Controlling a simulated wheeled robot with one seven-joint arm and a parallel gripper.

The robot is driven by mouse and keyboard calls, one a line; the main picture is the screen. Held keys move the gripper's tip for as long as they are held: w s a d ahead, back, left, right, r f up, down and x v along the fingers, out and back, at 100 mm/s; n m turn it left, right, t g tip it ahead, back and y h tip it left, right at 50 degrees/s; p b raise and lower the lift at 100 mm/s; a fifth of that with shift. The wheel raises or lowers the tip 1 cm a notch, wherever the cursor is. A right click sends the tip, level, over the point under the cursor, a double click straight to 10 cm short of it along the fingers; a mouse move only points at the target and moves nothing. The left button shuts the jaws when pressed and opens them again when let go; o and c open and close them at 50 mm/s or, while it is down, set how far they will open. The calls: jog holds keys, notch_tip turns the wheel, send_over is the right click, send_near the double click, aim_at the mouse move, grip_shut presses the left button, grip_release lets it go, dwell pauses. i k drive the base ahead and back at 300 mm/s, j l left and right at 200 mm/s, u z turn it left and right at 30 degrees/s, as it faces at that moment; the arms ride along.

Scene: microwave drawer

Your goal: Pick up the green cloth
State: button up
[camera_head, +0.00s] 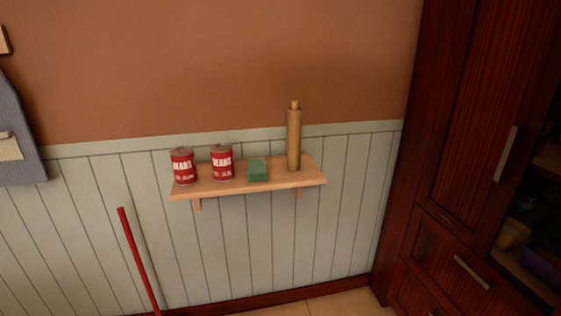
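The green cloth (258,169) is a small folded green block lying on a wooden wall shelf (312,179). It sits between a red can labelled beans (222,163) on its left and a tall brown cylinder (294,140) on its right. A second red can (183,167) stands at the left end of the shelf. My gripper is not in view.
A red pole (138,262) leans near the wall at lower left. A dark red wooden cabinet (459,145) with metal handles stands at the right, with open shelves at its far right. A grey cloth-like item (18,135) hangs at the left edge. Space above the shelf is clear.

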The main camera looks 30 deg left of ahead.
aim_at(257, 170)
jog(key=i+j+z, duration=0.2)
jog(key=j+z, duration=0.2)
jog(key=j, duration=1.1)
jog(key=j+z, duration=0.35)
jog(key=j, duration=1.15)
jog(key=i+j, duration=0.15)
jog(key=j, duration=0.15)
